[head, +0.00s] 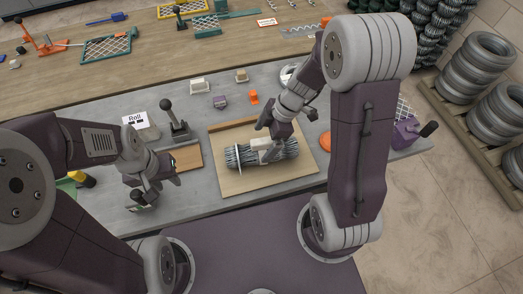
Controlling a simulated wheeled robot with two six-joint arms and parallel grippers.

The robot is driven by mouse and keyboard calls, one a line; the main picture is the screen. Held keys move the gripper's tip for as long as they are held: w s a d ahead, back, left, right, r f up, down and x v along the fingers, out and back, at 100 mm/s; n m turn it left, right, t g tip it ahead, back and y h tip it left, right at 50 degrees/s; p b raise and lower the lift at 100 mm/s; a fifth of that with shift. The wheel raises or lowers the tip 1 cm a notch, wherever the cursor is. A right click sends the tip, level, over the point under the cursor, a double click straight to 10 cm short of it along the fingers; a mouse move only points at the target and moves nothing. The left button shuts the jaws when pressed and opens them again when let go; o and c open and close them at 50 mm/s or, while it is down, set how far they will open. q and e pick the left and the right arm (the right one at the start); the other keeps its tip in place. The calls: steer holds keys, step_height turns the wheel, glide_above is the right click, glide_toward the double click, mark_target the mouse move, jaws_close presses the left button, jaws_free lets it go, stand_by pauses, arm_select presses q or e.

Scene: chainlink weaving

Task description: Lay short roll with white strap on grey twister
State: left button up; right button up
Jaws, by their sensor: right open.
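A short grey wire roll (290,148) lies on a light wooden board in the middle of the grey table. A pale strap or block (259,144) sits across its middle, and a thin white band (238,159) shows near its left end. My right gripper (268,142) is open, pointing down at the roll's middle; I cannot tell whether it touches. A grey device with a dark lever (180,129), perhaps the grey twister, stands on the table to the left of the board. My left gripper (155,188) is low over the table's left part; its jaw opening is unclear.
The wooden board (229,184) has a raised back edge. A "Roll" sign (135,119) stands left of the lever device. Small blocks (200,86) and an orange piece (253,97) lie behind the board. A purple device (406,131) is at the right.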

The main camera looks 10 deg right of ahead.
mark_target(258, 148)
steer(key=x, duration=0.5)
steer(key=shift+w+f, duration=0.15)
steer(key=shift+d, duration=0.1)
jaws_close()
steer(key=shift+r, duration=0.2)
steer(key=shift+r, duration=0.65)
steer(key=r, duration=0.2)
steer(key=shift+w+a+r, duration=0.1)
steer(key=shift+a+r, duration=0.1)
steer(key=shift+r, duration=0.2)
steer(key=w+a+r, duration=0.6)
steer(key=a, duration=0.3)
steer(key=shift+w+r, duration=0.35)
steer(key=shift+w, duration=0.05)
